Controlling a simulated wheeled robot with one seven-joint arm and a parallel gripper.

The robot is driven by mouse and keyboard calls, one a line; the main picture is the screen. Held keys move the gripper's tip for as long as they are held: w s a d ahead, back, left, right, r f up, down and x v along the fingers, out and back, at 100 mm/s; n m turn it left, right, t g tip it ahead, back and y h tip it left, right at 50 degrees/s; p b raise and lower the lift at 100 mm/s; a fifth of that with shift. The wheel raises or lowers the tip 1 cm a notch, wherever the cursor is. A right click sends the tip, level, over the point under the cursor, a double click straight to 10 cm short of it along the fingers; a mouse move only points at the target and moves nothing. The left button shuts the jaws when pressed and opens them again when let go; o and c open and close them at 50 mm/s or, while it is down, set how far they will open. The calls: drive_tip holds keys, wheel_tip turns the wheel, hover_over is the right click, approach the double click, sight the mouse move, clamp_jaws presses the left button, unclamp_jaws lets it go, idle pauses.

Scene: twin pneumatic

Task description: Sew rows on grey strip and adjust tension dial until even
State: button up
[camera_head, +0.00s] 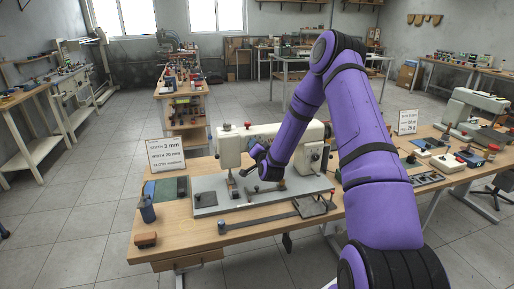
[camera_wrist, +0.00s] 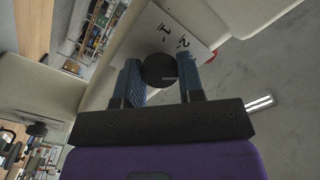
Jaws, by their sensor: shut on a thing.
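A cream sewing machine (camera_head: 231,148) stands on a grey base plate (camera_head: 232,202) on the wooden bench. My gripper (camera_wrist: 160,72) is shut on a dark round dial (camera_wrist: 158,70), with one finger on each side. A pale plate (camera_wrist: 178,30) with number marks lies behind the dial. In the head view my gripper (camera_head: 257,158) is at the front of the machine, and my arm hides part of the machine. A small dark grey patch (camera_head: 206,199) lies at the left of the base plate; I cannot tell whether it is the grey strip.
A sign (camera_head: 165,155) reading stitch 3 mm stands at the bench's back left. A long flat bar (camera_head: 265,218) and a dark tray (camera_head: 314,206) lie along the front. Another bench with a machine is at right.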

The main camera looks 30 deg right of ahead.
drive_tip(key=o, duration=0.9)
drive_tip(key=v, duration=1.1)
drive_tip(key=shift+w, duration=0.1)
